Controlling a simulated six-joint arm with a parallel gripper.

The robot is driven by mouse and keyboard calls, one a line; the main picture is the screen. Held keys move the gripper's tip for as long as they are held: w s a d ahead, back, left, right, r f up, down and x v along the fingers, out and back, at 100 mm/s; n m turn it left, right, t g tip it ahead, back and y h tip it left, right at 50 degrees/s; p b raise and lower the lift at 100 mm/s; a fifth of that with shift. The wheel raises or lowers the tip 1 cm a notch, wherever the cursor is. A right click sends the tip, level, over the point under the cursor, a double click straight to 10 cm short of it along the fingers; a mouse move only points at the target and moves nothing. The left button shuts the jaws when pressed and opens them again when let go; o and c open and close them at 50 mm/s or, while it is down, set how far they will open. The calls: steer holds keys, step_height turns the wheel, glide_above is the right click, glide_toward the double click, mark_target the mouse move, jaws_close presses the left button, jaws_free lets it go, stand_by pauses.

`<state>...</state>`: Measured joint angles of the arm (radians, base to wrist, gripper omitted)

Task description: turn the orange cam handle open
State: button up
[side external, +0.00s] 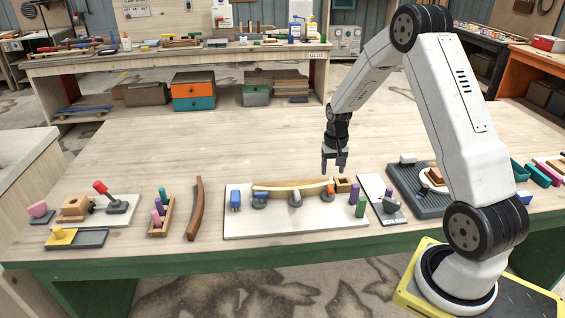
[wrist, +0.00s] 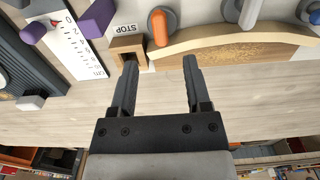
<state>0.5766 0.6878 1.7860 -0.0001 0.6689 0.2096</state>
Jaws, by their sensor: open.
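The orange cam handle (wrist: 160,27) sits on a round grey cam in the wrist view, beside one end of the curved wooden strip (wrist: 235,38). The handle (side external: 331,189) shows small in the side view, at the right end of the strip (side external: 275,186). My gripper (side external: 333,168) is above the far side of the white board (side external: 240,227), pointing down. In the wrist view my gripper (wrist: 160,64) is open and empty, its fingers apart from the handle. The handle lies past the fingertips, between their lines.
A wooden stop block (wrist: 128,47) with a STOP label stands beside the handle, near the left finger. Purple and green pegs (side external: 357,202) stand at the board's right end.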

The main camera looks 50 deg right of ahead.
mark_target(331, 187)
steer(key=shift+f, duration=3.4)
jaws_close()
